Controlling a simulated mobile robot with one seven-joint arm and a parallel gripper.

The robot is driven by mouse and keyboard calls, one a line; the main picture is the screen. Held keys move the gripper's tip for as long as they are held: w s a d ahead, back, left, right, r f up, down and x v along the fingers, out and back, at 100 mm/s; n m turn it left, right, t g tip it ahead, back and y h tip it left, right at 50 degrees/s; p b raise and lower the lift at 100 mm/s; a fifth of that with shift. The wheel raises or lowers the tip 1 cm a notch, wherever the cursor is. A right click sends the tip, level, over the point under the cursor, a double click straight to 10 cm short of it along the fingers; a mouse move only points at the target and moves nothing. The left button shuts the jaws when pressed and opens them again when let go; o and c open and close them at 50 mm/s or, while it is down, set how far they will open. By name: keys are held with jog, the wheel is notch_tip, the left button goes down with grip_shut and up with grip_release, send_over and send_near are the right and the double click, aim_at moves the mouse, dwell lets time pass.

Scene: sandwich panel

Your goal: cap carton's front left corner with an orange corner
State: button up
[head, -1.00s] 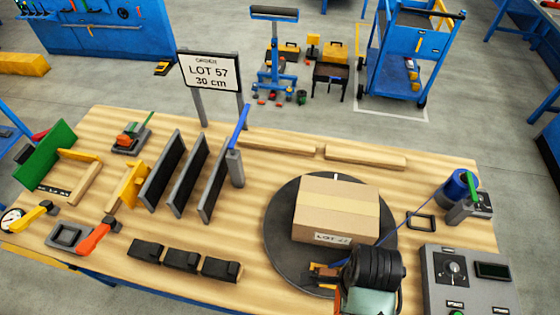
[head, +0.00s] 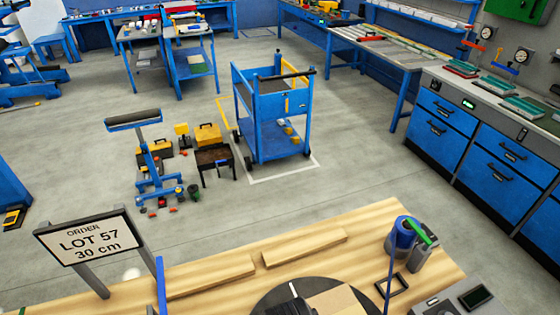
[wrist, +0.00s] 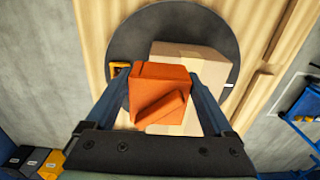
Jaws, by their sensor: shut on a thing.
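My gripper (wrist: 160,82) is shut on an orange corner (wrist: 162,76) in the wrist view. The orange corner hides part of the cardboard carton (wrist: 207,72) behind it. The carton lies on the dark round turntable (wrist: 142,40); I cannot tell whether the held corner touches it. In the head view only the upper parts of the carton (head: 340,302) and turntable (head: 268,299) show at the bottom edge. The carton's front left corner is not clearly seen.
A yellow-orange piece with a dark frame (wrist: 118,72) sits at the turntable's edge. In the head view a blue strap roll (head: 405,232) stands right of the turntable, wooden strips (head: 305,247) lie behind it, and the order sign (head: 90,240) stands left.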

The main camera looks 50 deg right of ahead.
notch_tip(320, 180, down, 11)
jog(key=b, duration=0.8)
jog(key=shift+s+a, duration=0.35)
jog(key=shift+s, duration=0.1)
jog(key=o, duration=1.1)
jog(key=shift+b, duration=0.3)
jog(key=r, duration=0.4)
jog(key=w+r, duration=0.1)
jog(key=r, duration=0.1)
jog(key=shift+d+r+p, duration=0.3)
jog(key=shift+t, duration=0.3)
jog(key=r+p, duration=0.3)
jog(key=r, duration=0.1)
jog(key=r+p, duration=0.3)
jog(key=p, duration=0.1)
jog(key=shift+s+a+r, duration=0.1)
jog(key=shift+a+r, duration=0.1)
jog(key=shift+r, duration=0.2)
jog(key=shift+s+a+r, duration=0.1)
jog(key=shift+r, duration=0.35)
